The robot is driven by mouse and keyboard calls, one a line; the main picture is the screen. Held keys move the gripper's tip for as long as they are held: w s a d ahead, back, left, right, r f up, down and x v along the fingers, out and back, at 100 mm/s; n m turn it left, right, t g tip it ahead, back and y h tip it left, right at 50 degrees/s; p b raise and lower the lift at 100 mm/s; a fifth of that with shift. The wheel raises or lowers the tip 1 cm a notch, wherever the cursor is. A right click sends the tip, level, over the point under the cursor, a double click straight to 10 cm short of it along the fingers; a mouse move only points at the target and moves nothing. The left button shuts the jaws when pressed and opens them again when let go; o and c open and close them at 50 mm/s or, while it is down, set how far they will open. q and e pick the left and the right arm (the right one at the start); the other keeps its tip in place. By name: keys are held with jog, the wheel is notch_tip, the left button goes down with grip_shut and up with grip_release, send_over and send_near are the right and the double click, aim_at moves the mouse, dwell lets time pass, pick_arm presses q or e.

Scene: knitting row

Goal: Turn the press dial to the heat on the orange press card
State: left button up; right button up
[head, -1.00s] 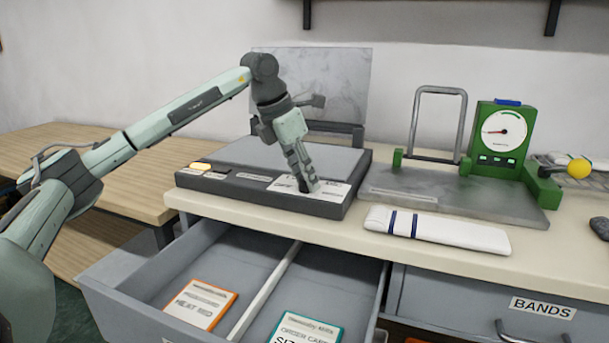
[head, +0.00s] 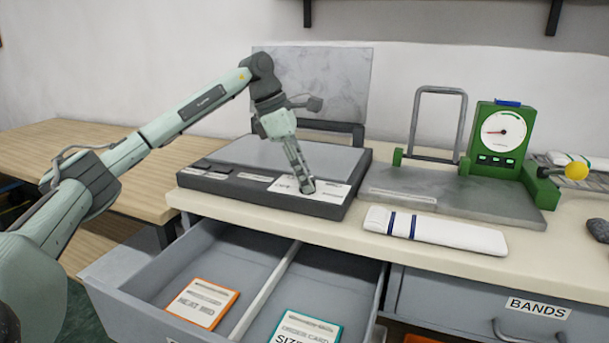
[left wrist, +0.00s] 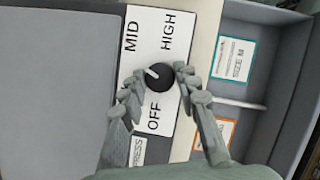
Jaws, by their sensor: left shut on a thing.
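The press dial (left wrist: 163,78) is a black knob on a white label plate on the press (head: 222,186). Its white mark points left and slightly up in the left wrist view. MID and HIGH are printed above it, OFF below; part of the plate at the left is hidden by a finger. My left gripper (head: 307,188) reaches down onto the plate and is shut on the dial, one finger on either side (left wrist: 155,82). The orange press card (head: 203,303) lies in the open drawer's left compartment; its small text seems to read HEAT MID. My right gripper is not in view.
The open drawer (head: 135,294) juts out below the press. A teal-edged card (head: 305,328) lies in its right compartment.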

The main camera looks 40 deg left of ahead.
pick_arm(q)
jog(key=shift+m, duration=0.6)
jog(key=o, duration=1.2)
jog(key=shift+c, duration=0.2)
jog(key=v, duration=1.2)
jog(key=shift+w, duration=0.3)
